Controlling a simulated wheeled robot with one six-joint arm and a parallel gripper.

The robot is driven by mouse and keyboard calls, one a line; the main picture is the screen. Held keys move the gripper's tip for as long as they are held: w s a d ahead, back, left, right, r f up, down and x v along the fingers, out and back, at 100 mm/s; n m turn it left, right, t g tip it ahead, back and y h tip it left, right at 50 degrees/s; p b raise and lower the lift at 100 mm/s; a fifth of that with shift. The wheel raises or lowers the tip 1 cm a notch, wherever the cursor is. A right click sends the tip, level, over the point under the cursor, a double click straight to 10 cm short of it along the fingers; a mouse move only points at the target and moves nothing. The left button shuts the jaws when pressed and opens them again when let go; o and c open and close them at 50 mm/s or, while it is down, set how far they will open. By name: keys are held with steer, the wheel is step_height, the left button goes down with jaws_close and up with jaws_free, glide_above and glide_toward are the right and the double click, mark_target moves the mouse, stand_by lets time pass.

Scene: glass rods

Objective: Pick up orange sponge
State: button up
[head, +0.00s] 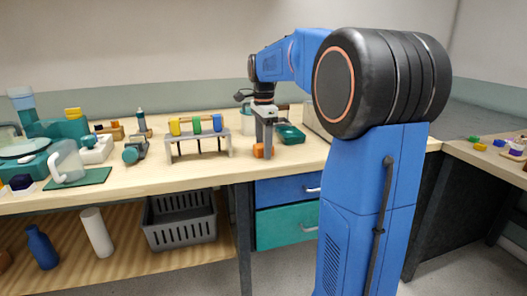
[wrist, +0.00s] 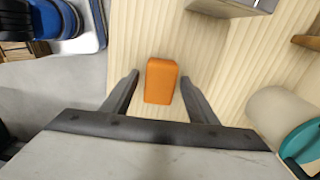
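The orange sponge (wrist: 160,82) is a small rounded block lying on the light wooden bench top. In the wrist view it sits between the two fingers of my gripper (wrist: 158,88), with a gap on each side. My gripper is open. In the head view my gripper (head: 264,148) points down at the bench, and the sponge (head: 258,151) shows as a small orange patch at its fingertips, partly hidden by a finger.
A grey rack (head: 199,145) with coloured pieces stands left of my gripper. A teal tray (head: 291,135) lies close on the right. The bench top (head: 190,174) is bare in front, ending at its front edge above blue and teal drawers (head: 285,188).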

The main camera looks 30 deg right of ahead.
steer(key=c, duration=0.9)
steer(key=shift+o, duration=0.2)
step_height(320, 180, up, 10)
steer(key=shift+r, duration=0.1)
